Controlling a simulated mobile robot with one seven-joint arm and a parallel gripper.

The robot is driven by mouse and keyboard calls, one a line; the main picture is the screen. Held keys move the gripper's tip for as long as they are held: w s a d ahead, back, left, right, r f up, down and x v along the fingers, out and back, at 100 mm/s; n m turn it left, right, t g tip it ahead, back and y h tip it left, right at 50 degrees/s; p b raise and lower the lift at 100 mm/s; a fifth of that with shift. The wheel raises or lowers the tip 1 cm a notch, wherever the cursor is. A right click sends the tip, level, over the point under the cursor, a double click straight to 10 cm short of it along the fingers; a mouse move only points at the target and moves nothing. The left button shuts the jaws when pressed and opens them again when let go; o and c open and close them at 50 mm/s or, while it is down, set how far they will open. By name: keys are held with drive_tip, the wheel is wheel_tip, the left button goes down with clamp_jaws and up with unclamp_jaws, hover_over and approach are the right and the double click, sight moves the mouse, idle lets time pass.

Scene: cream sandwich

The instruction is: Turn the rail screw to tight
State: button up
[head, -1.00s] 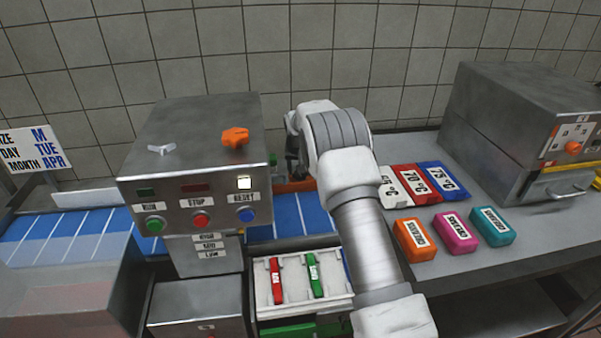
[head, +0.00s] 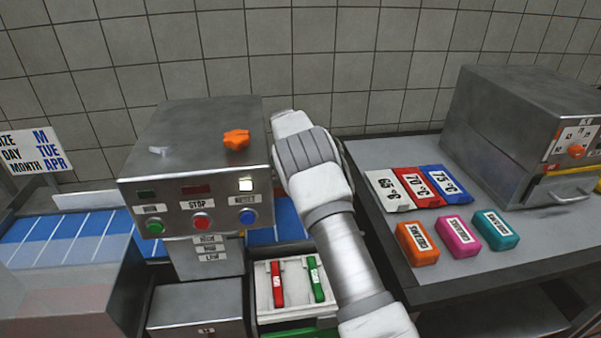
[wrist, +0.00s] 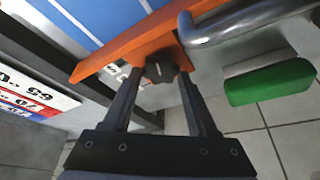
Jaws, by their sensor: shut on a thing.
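The rail screw (wrist: 158,70) is a dark knob with a pale mark on its face, at the orange rail (wrist: 115,57) in the wrist view. My gripper (wrist: 160,78) has one finger on each side of the knob and is shut on it. The fingers partly cover the knob's sides. The pale mark runs roughly up and down in the picture. In the head view my arm hides the gripper, the screw and the rail.
A metal control box (head: 195,150) with an orange knob (head: 236,139) on top stands left of my arm. Temperature cards (head: 407,187) and coloured blocks (head: 457,236) sit on the right bench.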

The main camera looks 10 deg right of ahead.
drive_tip(key=o, duration=1.4)
drive_tip(key=shift+r, duration=0.6)
wheel_tip(320, 180, up, 3)
drive_tip(key=shift+w+r, duration=0.1)
drive_tip(key=shift+r, duration=0.1)
drive_tip(key=s+d+r, duration=0.2)
drive_tip(key=d, duration=0.1)
drive_tip(key=s+d+r, duration=0.2)
drive_tip(key=d, duration=0.1)
drive_tip(key=s+d+r, duration=0.2)
drive_tip(key=d, duration=0.2)
drive_tip(key=shift+r, duration=0.25)
